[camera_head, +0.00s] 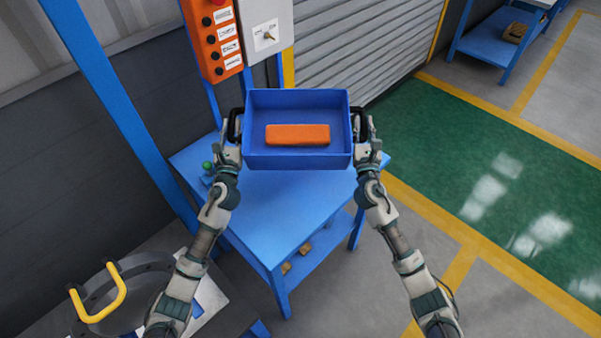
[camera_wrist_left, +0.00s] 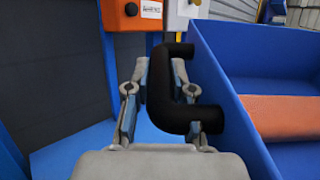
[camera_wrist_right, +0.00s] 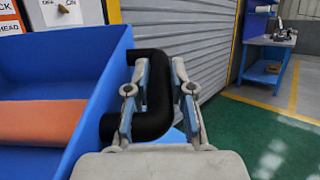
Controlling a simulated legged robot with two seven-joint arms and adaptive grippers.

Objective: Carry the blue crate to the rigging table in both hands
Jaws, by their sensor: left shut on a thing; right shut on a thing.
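The blue crate (camera_head: 300,160) is held up in front of me, over a blue table (camera_head: 275,205), with an orange block (camera_head: 297,134) lying in it. I cannot tell whether the crate touches the table top. My left gripper (camera_head: 232,135) is shut on the crate's left black handle, which shows in the left wrist view (camera_wrist_left: 172,100). My right gripper (camera_head: 365,135) is shut on the right black handle, which shows in the right wrist view (camera_wrist_right: 152,95). The crate looks about level. No label shows which table is the rigging table.
A small green knob (camera_head: 207,165) is on the table's left side. An orange button panel (camera_head: 212,38) and a grey switch box (camera_head: 265,30) stand behind. A flanged round part with a yellow handle (camera_head: 100,295) is at lower left. Green floor (camera_head: 500,165) lies open at right; another blue table (camera_head: 490,45) stands beyond.

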